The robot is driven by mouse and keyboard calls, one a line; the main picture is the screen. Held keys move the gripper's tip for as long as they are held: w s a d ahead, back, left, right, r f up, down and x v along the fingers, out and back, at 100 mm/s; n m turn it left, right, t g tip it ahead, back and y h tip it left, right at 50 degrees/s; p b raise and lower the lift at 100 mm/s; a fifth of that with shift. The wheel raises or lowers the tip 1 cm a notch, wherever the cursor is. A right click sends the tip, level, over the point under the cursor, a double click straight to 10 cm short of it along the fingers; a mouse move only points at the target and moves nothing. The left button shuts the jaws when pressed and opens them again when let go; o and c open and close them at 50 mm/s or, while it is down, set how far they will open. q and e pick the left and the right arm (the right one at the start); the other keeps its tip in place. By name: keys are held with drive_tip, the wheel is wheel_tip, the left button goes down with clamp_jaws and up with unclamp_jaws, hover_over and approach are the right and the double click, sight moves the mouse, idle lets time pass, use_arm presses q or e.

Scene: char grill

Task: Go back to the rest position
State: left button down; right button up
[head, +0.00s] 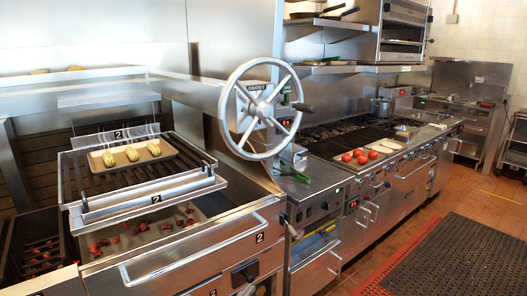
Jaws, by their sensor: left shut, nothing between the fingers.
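No arm or gripper of mine can be made out in the head view, so neither gripper can be placed against the grill. Below the grate, scattered red embers lie on a lower surface (190,238). The large spoked handwheel (228,108) stands upright at the grill's right side. Its dark handle (304,107) points to the right, and nothing is seen gripping it.
Several tomatoes (361,155) lie on a pale board on the range, right of the wheel. A pan (304,15) sits on the upper shelf. A dark floor mat (462,262) lies at the lower right. The tiled floor beyond it is clear.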

use_arm(q)
drive_tip(key=s+a+f+n+g+y, duration=0.15)
drive_tip(key=s+a+f, duration=0.25)
drive_tip(key=s+f, duration=0.7)
drive_tip(key=s+a+f+n+g+y, duration=0.1)
drive_tip(key=s+a+f+g+y, duration=0.3)
drive_tip(key=s+f, duration=0.7)
drive_tip(key=s+a+f+n+g+y, duration=0.15)
drive_tip(key=s+a+f, duration=0.5)
drive_tip(key=f, duration=0.65)
drive_tip(key=s+a+f+g+y, duration=0.1)
drive_tip(key=s+f, duration=0.3)
drive_tip(key=s, duration=1)
drive_tip(key=s+a+f+g, duration=0.2)
drive_tip(key=s+f+g, duration=0.1)
drive_tip(key=s, duration=1.2)
drive_tip(key=s+a+f+g+y, duration=0.1)
drive_tip(key=s+f, duration=0.4)
drive_tip(key=s, duration=0.9)
drive_tip(key=shift+s+a+f+g+y, duration=0.3)
drive_tip(key=shift+s+a+f+g, duration=0.1)
drive_tip(key=shift+a+g, duration=0.6)
drive_tip(key=shift+d, duration=0.15)
